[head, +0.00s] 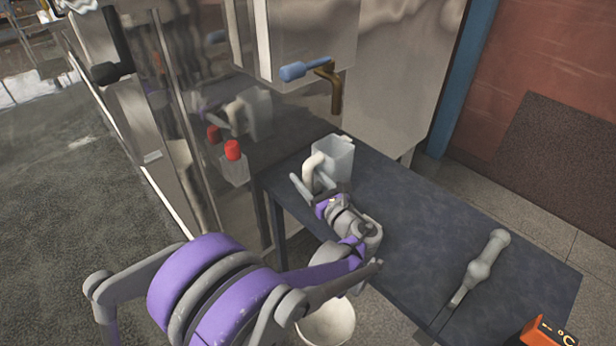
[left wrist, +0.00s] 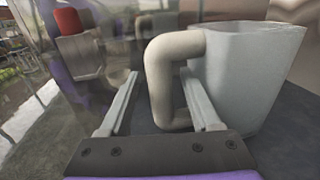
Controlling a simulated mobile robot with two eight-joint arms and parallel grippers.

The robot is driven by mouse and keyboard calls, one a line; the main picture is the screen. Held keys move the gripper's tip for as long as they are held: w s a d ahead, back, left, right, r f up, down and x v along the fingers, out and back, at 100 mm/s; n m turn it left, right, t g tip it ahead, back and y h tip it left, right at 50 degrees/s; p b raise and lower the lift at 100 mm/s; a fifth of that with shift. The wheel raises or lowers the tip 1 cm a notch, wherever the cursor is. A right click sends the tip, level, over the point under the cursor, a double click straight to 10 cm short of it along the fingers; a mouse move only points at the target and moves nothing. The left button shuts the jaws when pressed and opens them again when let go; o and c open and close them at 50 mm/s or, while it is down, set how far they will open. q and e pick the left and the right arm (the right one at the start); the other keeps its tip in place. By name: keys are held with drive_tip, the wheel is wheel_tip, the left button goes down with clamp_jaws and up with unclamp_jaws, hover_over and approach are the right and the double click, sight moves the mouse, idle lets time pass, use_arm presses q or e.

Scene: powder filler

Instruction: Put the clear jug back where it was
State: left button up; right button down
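The clear jug (head: 341,160) stands upright at the far left end of the dark table (head: 420,215), below a brass tap. Its cream handle (head: 309,172) points toward my left gripper. My left gripper (head: 308,187) is at the handle with its fingers apart. In the left wrist view, the jug (left wrist: 250,75) fills the right side and the handle (left wrist: 158,85) lies between the two open fingers (left wrist: 160,105). The right finger passes through the gap between handle and jug body; the left finger is clear of the handle. My right gripper is not in view.
The brass tap (head: 335,90) with a blue lever (head: 305,70) hangs above the jug. A steel machine with a red knob (head: 232,150) stands to the left. A grey tool (head: 482,265) and an orange device (head: 546,334) are at right. A pale bucket (head: 328,325) is below the table.

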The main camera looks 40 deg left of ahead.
use_arm(q)
drive_tip(key=shift+r, duration=0.2)
drive_tip(key=v, duration=1.2)
drive_tip(key=shift+s, duration=0.1)
drive_tip(key=shift+s+a, duration=0.1)
drive_tip(key=s+d+f+n+g+h+p, duration=0.1)
drive_tip(key=s+f+n+h+p, duration=0.1)
drive_tip(key=s+n+h, duration=0.25)
drive_tip(key=s+d+f+n+h+p, duration=0.1)
drive_tip(key=s+f+n+h+p, duration=0.2)
drive_tip(key=s+n+h, duration=0.15)
drive_tip(key=s+d+n+t+h+p, duration=0.1)
drive_tip(key=s+d+n+h+p, duration=0.2)
drive_tip(key=d+n+h, duration=0.5)
drive_tip(key=s+d+n, duration=0.1)
drive_tip(key=d+n, duration=0.1)
drive_tip(key=n, duration=0.1)
drive_tip(key=shift+s+r, duration=0.2)
drive_tip(key=shift+r, duration=0.2)
